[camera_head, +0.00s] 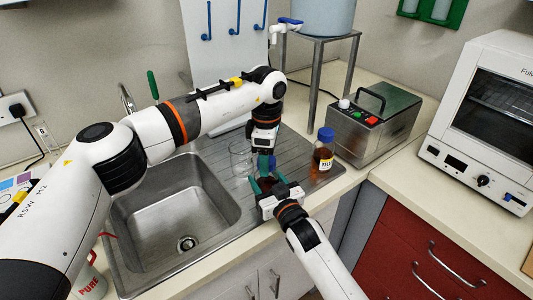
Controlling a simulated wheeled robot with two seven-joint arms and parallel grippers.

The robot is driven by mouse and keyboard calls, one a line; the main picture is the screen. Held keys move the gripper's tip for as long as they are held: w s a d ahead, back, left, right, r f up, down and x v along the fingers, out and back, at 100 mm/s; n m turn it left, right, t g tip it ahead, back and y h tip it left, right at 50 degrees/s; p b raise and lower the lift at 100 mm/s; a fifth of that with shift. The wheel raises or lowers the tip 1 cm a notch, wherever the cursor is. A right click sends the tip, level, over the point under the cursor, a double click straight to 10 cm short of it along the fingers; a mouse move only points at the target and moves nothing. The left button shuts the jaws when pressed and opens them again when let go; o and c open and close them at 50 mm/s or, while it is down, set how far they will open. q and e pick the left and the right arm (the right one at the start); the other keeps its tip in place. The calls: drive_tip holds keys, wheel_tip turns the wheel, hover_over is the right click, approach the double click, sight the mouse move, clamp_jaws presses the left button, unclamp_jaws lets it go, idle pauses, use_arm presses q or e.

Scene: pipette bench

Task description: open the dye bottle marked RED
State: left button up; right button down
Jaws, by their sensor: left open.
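My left gripper (265,160) comes down from above the drainboard and is open, with a blue cap (272,162) at its fingertips. My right gripper (269,184) reaches in from below, its teal fingers apart on either side of a dark reddish bottle part (268,183). I cannot tell whether these fingers press on it. The bottle is mostly hidden by the two grippers and no RED label is readable. Another bottle (322,158), amber with a blue cap and a label starting YELL, stands upright to the right, apart from both grippers.
A clear glass beaker (240,158) stands just left of my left gripper. The steel sink basin (140,208) lies left. A metal bath box (375,125) and a white oven (485,120) stand right. A tank (322,15) on a stand (313,85) is behind.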

use_arm(q)
drive_tip(key=c, duration=1)
drive_tip(key=n, duration=0.3)
drive_tip(key=shift+n, duration=0.4)
drive_tip(key=n, duration=0.5)
drive_tip(key=shift+n, duration=0.4)
drive_tip(key=shift+r, duration=0.2)
drive_tip(key=shift+r, duration=1)
drive_tip(key=shift+r, duration=2)
use_arm(e)
drive_tip(key=shift+c, duration=1.9)
unclamp_jaws()
